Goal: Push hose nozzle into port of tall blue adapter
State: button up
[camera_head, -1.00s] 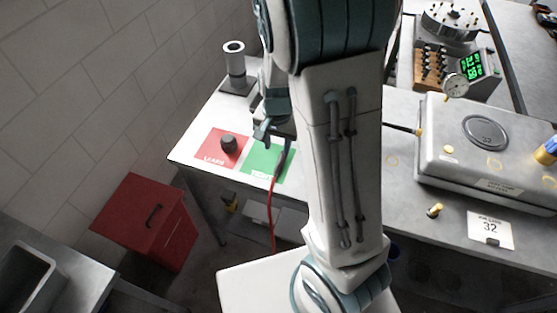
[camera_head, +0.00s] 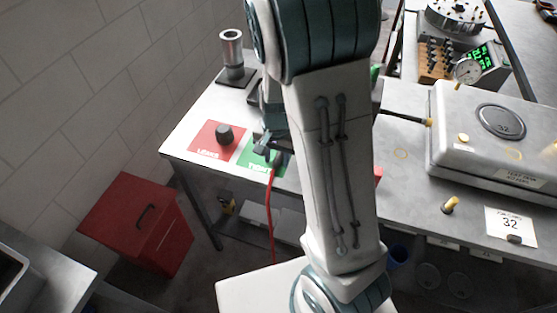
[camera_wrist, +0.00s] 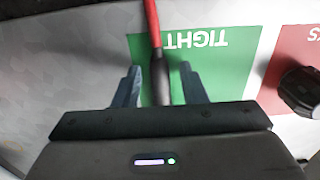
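My gripper (camera_head: 267,143) is over the green mat (camera_head: 252,158) near the table's front edge, partly hidden by my arm. In the wrist view my gripper (camera_wrist: 160,75) has its two fingers apart, with a dark hose end (camera_wrist: 159,82) between them. Gaps show on both sides of it. The red hose (camera_wrist: 151,22) runs from this end to the top of the wrist view. In the head view the red hose (camera_head: 271,215) hangs down past the front edge. The nozzle tip and its port are hidden. No tall blue adapter is clearly visible now.
A black knob (camera_head: 224,134) stands on the red mat (camera_head: 207,143). A metal cylinder (camera_head: 231,50) stands behind. The grey lidded box (camera_head: 465,115), yellow fitting (camera_head: 449,204) and gauge (camera_head: 467,70) are at right. A red bin (camera_head: 140,222) is at lower left.

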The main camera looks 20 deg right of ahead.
aim_at(277, 160)
grip_shut()
jog(key=shift+r+p, duration=3.1)
jog(key=shift+r, duration=0.45)
